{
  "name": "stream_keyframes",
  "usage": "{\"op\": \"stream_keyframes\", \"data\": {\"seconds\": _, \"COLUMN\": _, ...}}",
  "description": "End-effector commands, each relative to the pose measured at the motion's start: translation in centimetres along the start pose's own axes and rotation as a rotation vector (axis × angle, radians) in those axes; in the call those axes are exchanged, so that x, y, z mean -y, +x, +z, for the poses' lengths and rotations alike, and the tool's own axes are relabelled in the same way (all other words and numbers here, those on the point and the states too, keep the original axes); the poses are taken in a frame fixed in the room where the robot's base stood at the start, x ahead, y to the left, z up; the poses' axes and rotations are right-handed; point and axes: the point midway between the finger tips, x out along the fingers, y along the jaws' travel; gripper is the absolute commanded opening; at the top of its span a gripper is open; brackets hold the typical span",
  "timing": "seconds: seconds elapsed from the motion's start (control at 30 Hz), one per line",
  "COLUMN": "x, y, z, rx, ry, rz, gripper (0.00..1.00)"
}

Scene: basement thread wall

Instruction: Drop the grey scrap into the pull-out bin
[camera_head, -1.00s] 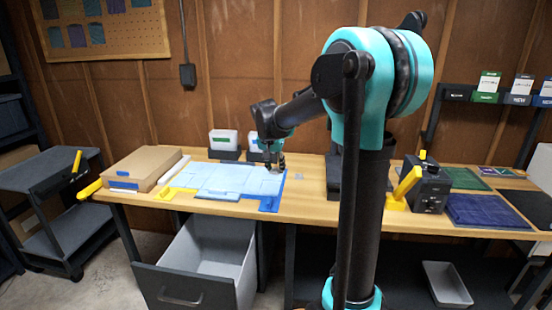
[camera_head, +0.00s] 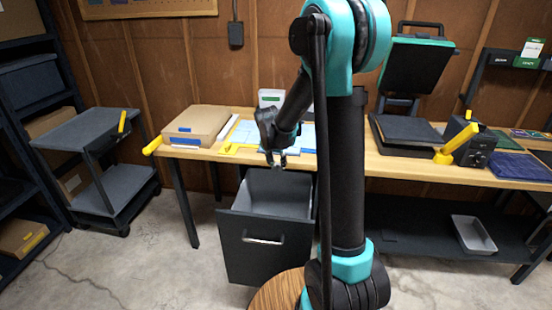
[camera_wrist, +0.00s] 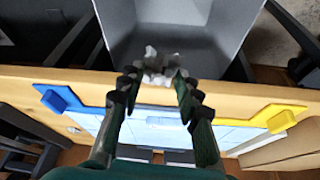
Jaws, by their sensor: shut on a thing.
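My gripper (camera_head: 277,162) points down near the table's front edge, above the back part of the pull-out bin (camera_head: 262,248). In the wrist view my gripper (camera_wrist: 157,82) is shut on the crumpled, light grey scrap (camera_wrist: 154,60), which sticks out past the fingertips. The bin (camera_wrist: 215,22) shows behind the scrap in that view, its grey inside open and looking empty. The bin is pulled out below the tabletop. In the head view the scrap is too small to make out clearly.
The wooden workbench (camera_head: 400,170) carries a cardboard box (camera_head: 197,122), a pale blue mat with yellow and blue corners, and a dark machine with a raised lid (camera_head: 415,75). A dark cart (camera_head: 90,135) stands at left. A grey tray (camera_head: 472,235) sits on the low shelf.

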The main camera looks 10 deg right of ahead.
Motion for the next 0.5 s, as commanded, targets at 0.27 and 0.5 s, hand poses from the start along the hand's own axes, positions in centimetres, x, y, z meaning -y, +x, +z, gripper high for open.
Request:
{"op": "stream_keyframes", "data": {"seconds": 0.27, "x": 0.0, "y": 2.8, "z": 1.1, "rx": 0.000, "ry": 0.000, "rz": 0.000, "gripper": 0.24}}
{"op": "stream_keyframes", "data": {"seconds": 0.5, "x": 0.0, "y": 4.5, "z": 1.9, "rx": 0.000, "ry": 0.000, "rz": 0.000, "gripper": 0.24}}
